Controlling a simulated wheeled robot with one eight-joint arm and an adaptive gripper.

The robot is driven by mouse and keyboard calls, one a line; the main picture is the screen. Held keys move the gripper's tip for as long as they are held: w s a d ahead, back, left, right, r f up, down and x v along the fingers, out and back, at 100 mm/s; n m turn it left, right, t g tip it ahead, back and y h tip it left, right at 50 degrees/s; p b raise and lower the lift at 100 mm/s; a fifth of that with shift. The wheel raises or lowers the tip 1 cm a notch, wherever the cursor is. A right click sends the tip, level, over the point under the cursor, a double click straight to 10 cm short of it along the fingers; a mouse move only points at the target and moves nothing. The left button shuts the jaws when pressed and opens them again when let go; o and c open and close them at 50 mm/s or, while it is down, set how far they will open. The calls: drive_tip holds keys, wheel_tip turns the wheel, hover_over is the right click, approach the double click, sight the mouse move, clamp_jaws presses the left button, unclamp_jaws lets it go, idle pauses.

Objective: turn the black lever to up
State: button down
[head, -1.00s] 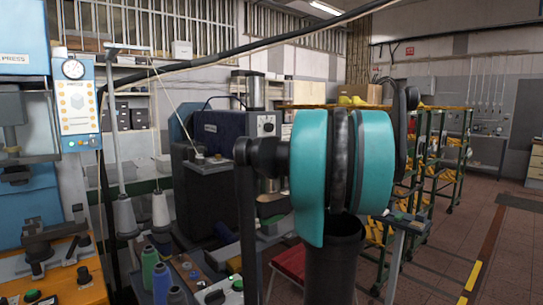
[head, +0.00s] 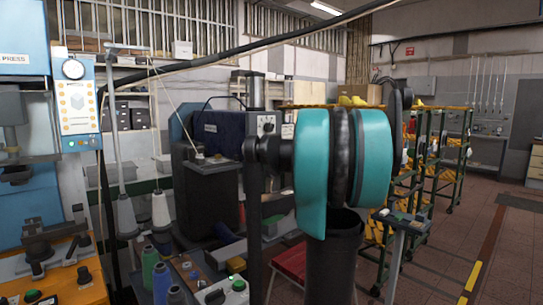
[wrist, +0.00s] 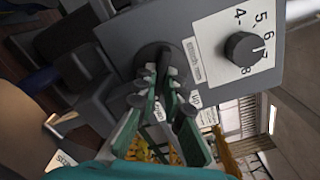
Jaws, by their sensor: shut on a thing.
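In the wrist view, the black lever (wrist: 163,62) sits on a round black hub on a grey panel (wrist: 210,82). It points down the picture toward my gripper (wrist: 164,94). The teal-and-dark fingers are closed around the lever's end and cover part of it. In the head view, my arm blocks the gripper and the lever. The dark machine (head: 222,125) stands behind it.
In the wrist view, a black dial (wrist: 243,48) with a white number scale sits on the panel, right of the lever. In the head view, thread cones (head: 124,215) and an orange-topped press bench (head: 65,270) stand at left. Open floor (head: 440,260) lies at right.

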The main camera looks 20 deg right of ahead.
drive_tip(key=shift+n, duration=0.4)
drive_tip(key=n, duration=0.6)
drive_tip(key=shift+n, duration=0.3)
drive_tip(key=n, duration=0.6)
drive_tip(key=shift+n, duration=0.3)
drive_tip(key=c, duration=1.6)
unclamp_jaws()
drive_tip(key=shift+r, duration=0.1)
